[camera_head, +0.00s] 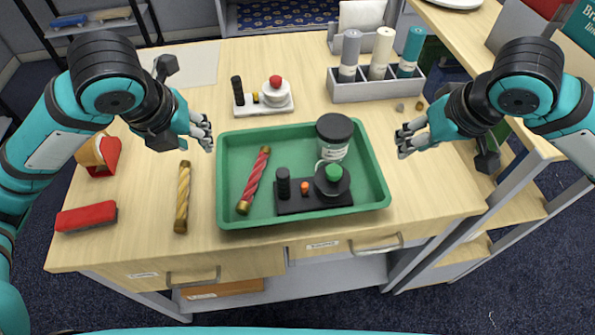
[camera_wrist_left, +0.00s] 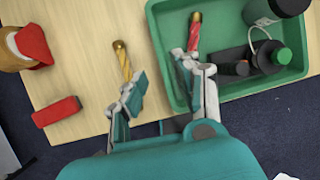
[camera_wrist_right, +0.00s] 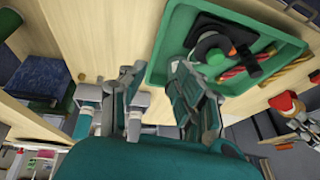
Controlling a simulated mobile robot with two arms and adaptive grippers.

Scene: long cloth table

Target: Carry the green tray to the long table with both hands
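The green tray (camera_head: 232,170) lies flat on a light wooden desk, near its front edge. It holds a red twisted stick (camera_head: 254,180), a dark-lidded jar (camera_head: 333,138) and a black stand with a green-topped knob (camera_head: 314,201). My left gripper (camera_head: 208,133) is open, just left of the tray's back left corner. My right gripper (camera_head: 403,140) is open, just right of its right side. Neither seems to hold anything. The tray also shows in the left wrist view (camera_wrist_left: 225,45) and the right wrist view (camera_wrist_right: 181,40). I see no long cloth table.
A yellow twisted stick (camera_head: 182,198), a red block (camera_head: 87,217) and a red-and-tan object (camera_head: 98,155) lie left of the tray. Behind it are a white stand with a red-topped piece (camera_head: 263,101) and a grey bottle rack (camera_head: 375,92). Shelving flanks the desk's right.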

